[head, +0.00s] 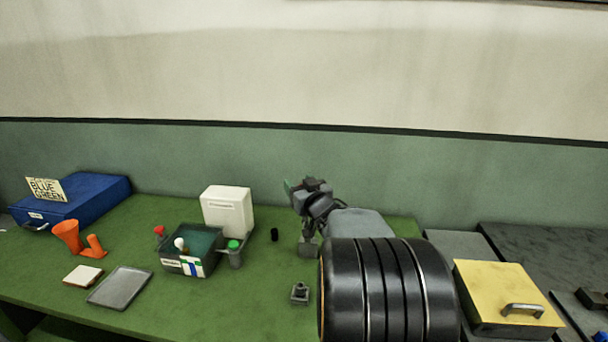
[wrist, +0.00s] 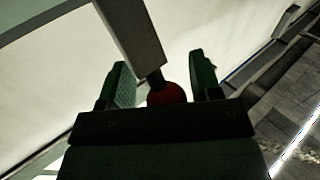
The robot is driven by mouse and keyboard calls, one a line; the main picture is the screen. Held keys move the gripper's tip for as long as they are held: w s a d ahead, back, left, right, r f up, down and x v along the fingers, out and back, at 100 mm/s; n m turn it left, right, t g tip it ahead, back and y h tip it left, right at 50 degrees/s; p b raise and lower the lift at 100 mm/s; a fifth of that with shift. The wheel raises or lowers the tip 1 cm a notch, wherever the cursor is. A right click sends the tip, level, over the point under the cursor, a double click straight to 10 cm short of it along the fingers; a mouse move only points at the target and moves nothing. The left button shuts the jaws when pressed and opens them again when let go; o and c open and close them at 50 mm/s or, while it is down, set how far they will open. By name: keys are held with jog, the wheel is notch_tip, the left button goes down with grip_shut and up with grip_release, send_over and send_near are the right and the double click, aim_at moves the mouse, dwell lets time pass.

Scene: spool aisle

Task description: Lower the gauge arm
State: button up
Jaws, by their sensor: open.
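In the wrist view a grey bar (wrist: 133,38), which looks like the gauge arm, runs down from the top to a red ball (wrist: 167,93) at its end. My gripper (wrist: 161,82) is open, with one green finger on each side of the ball. I cannot tell whether either finger touches it. In the head view my gripper (head: 303,186) is over the back right of the green table (head: 130,311). A small grey block (head: 308,248) shows below it. The gauge arm cannot be made out there, behind my gripper and wrist.
A white box (head: 227,210), a dark green bin (head: 193,248) and a small grey block with a stub (head: 299,293) stand left of my arm. Further left are a blue case (head: 88,200), an orange funnel (head: 67,235) and a grey tray (head: 119,287). A yellow-lidded box (head: 495,285) is right.

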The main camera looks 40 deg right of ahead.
jog(key=shift+w, duration=0.15)
dwell(0.3)
jog(key=b+v, duration=0.2)
jog(key=v, duration=1.4)
dwell(0.8)
jog(key=shift+w+f, duration=0.1)
dwell(0.4)
